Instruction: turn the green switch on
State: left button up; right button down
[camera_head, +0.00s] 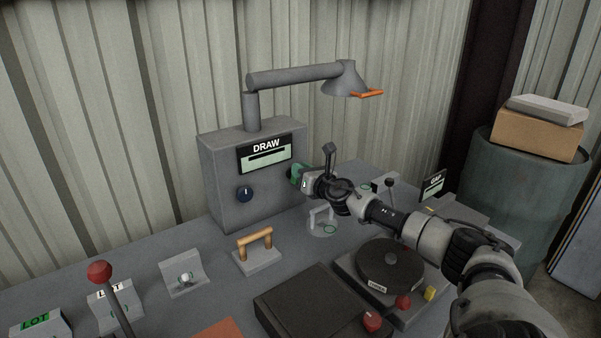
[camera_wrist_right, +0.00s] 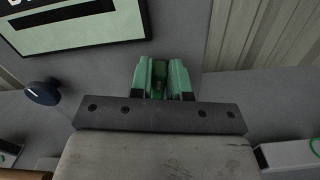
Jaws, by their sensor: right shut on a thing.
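The green switch (camera_head: 296,174) is by the right side of the grey box labelled DRAW (camera_head: 222,175). My right gripper (camera_head: 303,177) reaches it from the right and is shut on it; the gripper and wrist hide part of it. In the right wrist view, green parts (camera_wrist_right: 163,76) show just beyond the dark plate of my gripper, against the grey box front. The switch's exact position, on or off, cannot be told. My left gripper is not in view.
A dark blue knob (camera_head: 244,194) is on the box front. A lamp arm (camera_head: 295,76) hangs above. A wooden-handled bracket (camera_head: 256,258), a round turntable (camera_head: 388,266) and a red-knobbed lever (camera_head: 100,271) stand on the grey bench. A corrugated wall is behind.

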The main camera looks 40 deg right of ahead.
jog(key=shift+s+d+f+m+p, duration=0.1)
jog(key=shift+d+f+m+p, duration=0.25)
jog(key=shift+m, duration=2.2)
jog(key=shift+w+d+f+m+p, duration=0.1)
jog(key=shift+d+f+m+p, duration=0.3)
jog(key=shift+m, duration=2.2)
jog(key=shift+s+d+f+m+p, duration=0.1)
jog(key=shift+d+f+m+p, duration=0.25)
jog(key=shift+m, duration=2.2)
jog(key=shift+a+f, duration=0.15)
jog(key=shift+f, duration=0.05)
jog(key=c, duration=1.1)
grip_release()
jog(key=s, duration=0.3)
jog(key=s+b, duration=0.1)
jog(key=s, duration=0.3)
jog(key=s+a, duration=0.1)
jog(key=s, duration=0.2)
jog(key=shift+s+b, duration=0.3)
jog(key=shift+s, duration=0.1)
jog(key=shift+r, duration=0.1)
